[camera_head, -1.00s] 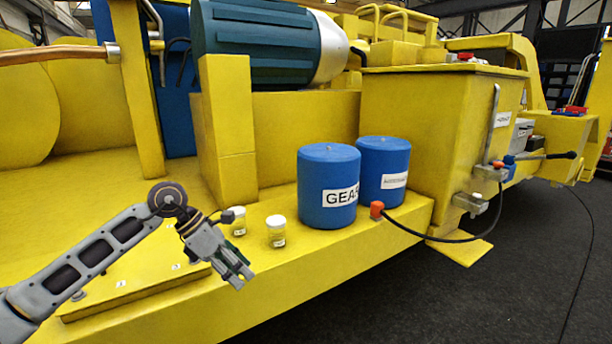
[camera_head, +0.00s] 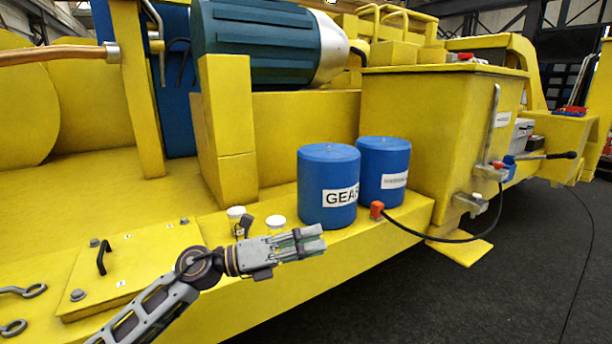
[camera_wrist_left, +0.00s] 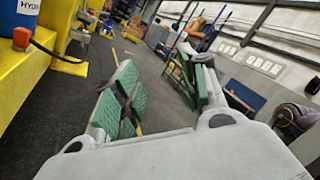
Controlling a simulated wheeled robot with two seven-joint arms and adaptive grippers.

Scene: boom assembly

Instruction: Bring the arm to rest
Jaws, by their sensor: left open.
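My left arm comes in from the lower left in the head view. Its gripper (camera_head: 312,242) points right, in front of the yellow ledge and below the blue GEAR container. In the left wrist view the two green-padded fingers (camera_wrist_left: 165,95) stand apart with nothing between them, and the dark floor shows beyond. The gripper holds nothing. My right gripper is not in view.
Two blue containers, one marked GEAR (camera_head: 327,185) and one behind it (camera_head: 384,168), stand on the yellow ledge. A hatch plate (camera_head: 140,262) with a black handle lies left. Open floor (camera_head: 470,300) is at the right.

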